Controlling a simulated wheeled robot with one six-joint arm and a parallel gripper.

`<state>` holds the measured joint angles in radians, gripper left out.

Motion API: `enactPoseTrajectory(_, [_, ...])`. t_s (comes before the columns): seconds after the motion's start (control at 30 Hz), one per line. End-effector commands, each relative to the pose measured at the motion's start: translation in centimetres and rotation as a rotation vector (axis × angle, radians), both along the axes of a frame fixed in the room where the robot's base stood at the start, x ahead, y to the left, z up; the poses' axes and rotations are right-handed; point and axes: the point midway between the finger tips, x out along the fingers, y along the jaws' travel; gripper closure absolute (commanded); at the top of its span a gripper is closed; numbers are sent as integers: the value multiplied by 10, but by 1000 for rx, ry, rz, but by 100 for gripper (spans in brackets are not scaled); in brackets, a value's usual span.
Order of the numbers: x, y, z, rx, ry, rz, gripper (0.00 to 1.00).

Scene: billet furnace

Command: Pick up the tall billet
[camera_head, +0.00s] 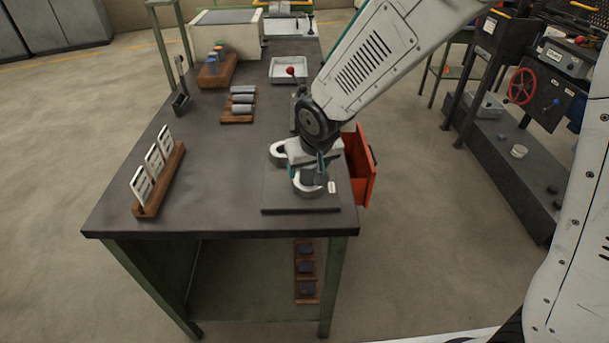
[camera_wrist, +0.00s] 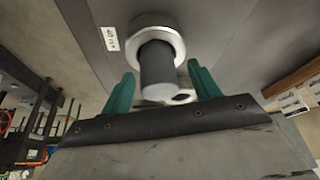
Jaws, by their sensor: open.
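The tall billet, a dark grey cylinder with a paler end face, stands in a white ring; it shows in the wrist view (camera_wrist: 158,72) and partly in the head view (camera_head: 309,177). The white ring (camera_wrist: 178,37) surrounds its base and sits on a dark plate (camera_head: 290,203) near the table's front right corner. My gripper (camera_wrist: 161,76) is open, its green fingers on either side of the billet. Gaps show between the fingers and the billet, and nothing is gripped. In the head view, my wrist and gripper (camera_head: 318,163) partly cover the billet.
An open red drawer (camera_head: 357,168) sticks out right of the table (camera_head: 225,190). A wooden rack (camera_head: 158,180) with white cards is at left. Grey cylinders lie on a wooden holder (camera_head: 238,117). A white tray (camera_head: 290,80) is farther back.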

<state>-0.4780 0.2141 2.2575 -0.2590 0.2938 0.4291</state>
Motion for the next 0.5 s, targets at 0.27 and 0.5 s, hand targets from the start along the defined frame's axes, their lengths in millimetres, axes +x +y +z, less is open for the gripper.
enactPoseTrajectory(0.27, [0, 0, 1, 0, 0, -1, 83])
enactPoseTrajectory(0.5, [1, 0, 2, 1, -3, -1, 100])
